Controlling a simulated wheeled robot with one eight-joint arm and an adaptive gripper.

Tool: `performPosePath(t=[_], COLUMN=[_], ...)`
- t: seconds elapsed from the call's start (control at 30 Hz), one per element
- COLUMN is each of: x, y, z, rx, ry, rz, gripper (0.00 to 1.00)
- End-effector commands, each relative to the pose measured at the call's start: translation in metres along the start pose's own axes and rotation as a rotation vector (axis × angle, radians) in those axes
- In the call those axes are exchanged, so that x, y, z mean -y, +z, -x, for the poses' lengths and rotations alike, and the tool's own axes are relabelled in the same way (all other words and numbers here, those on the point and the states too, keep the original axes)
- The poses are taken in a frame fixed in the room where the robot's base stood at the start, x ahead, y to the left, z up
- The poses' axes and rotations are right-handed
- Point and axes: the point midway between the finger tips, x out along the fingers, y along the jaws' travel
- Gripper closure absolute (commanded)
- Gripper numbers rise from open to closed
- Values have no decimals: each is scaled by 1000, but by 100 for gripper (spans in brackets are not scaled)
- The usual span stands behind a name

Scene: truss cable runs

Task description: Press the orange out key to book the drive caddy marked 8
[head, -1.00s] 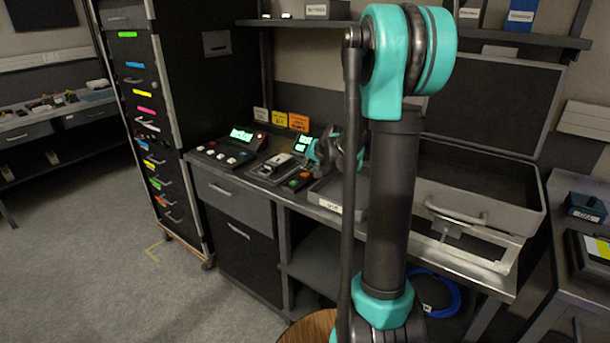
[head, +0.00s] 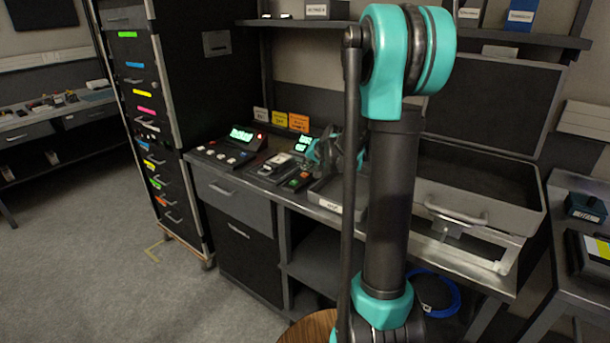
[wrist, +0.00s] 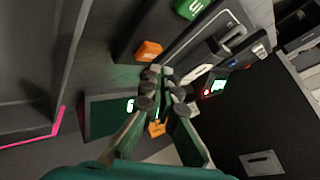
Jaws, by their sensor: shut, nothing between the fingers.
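The orange key (wrist: 148,50) sits on a dark key box beside a green key (wrist: 190,8) in the wrist view. In the head view the key box (head: 297,181) stands at the bench front. My gripper (wrist: 165,78) is shut and empty, its tips apparently close to the orange key; I cannot tell whether they touch. In the head view my gripper (head: 325,153) is partly hidden by my arm, just behind the key box. A pale caddy-like block (head: 278,160) lies in a dark cradle left of the keys; its mark is unreadable.
A console with a lit green screen (head: 241,133) stands at the bench's left. Label cards (head: 298,122) stand behind. A grey tray (head: 335,205) is right of the keys, and an open case (head: 470,205) is further right. A tall drawer cabinet (head: 150,110) bounds the left.

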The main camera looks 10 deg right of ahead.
Motion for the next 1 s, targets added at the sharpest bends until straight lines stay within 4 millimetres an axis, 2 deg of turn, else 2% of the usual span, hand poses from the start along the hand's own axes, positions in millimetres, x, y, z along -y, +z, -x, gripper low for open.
performPosePath(t=[1.0], x=[-4], y=[4], z=[-6], rx=[0], ry=[0], rz=[0], gripper=[100])
